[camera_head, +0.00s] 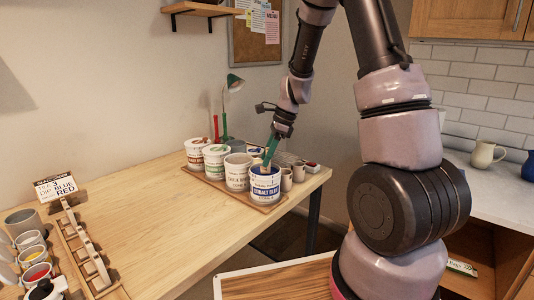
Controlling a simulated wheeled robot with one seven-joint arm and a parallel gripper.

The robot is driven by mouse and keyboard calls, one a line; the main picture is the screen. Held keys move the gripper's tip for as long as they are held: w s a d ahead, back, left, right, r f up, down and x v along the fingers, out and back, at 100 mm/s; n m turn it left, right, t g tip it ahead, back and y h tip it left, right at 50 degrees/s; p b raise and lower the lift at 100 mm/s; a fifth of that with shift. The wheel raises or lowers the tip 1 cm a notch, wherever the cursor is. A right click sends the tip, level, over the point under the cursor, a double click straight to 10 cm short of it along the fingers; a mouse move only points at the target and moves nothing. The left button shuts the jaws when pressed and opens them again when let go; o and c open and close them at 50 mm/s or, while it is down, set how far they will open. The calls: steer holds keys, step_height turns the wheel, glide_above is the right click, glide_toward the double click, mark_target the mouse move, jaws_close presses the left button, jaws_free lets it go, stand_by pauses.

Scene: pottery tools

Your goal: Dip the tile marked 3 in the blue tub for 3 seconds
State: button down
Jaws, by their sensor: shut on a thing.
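The blue tub (265,188), labelled cobalt blue, stands at the front right of a wooden tray (215,184) on the table. My gripper (275,135) is above this tub, shut on a green, tong-like tool (270,150) that slants down to the tub's mouth. A small pale piece (264,166) shows at the tool's lower end by the rim. I cannot read a mark on it or tell how deep it sits. Several tiles (88,250) stand in a wooden rack at the left; their marks are not readable.
White tubs with red (196,152) and green (215,160) labels and a grey tub (238,170) stand close beside the blue one. Small cups (286,179) are to its right. A sign (55,187) and paint cups (35,255) are at left. The table's middle is clear.

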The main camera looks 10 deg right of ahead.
mark_target(267, 150)
steer(key=shift+f, duration=0.15)
steer(key=shift+f, duration=1.85)
stand_by(0.8)
steer(key=shift+r, duration=3.75)
steer(key=shift+s, duration=0.1)
